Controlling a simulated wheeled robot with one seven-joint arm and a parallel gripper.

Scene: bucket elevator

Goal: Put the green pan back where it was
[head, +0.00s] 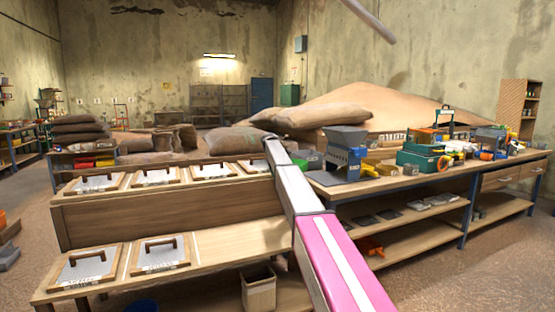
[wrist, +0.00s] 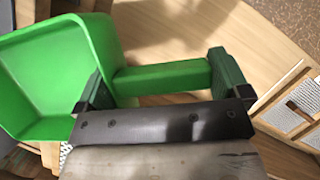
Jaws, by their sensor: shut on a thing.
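The green pan (wrist: 70,60) is a scoop-shaped tray with a straight handle (wrist: 160,78), at the left of the wrist view. My gripper (wrist: 162,80) is shut on it along the handle, one dark ribbed finger at each end of the green grip. The pan's near side is partly hidden by my gripper. In the head view my arm hides most of the area around my gripper. A small green patch (head: 299,162) shows just right of the arm's far end; I cannot tell for certain that it is the pan.
A two-level wooden stand (head: 150,220) holds several framed lids with handles. A small open bin (head: 258,288) is below it. A workbench (head: 400,185) with a blue-grey machine (head: 346,148) and clutter stands right. Sacks and a grain heap (head: 400,105) lie behind.

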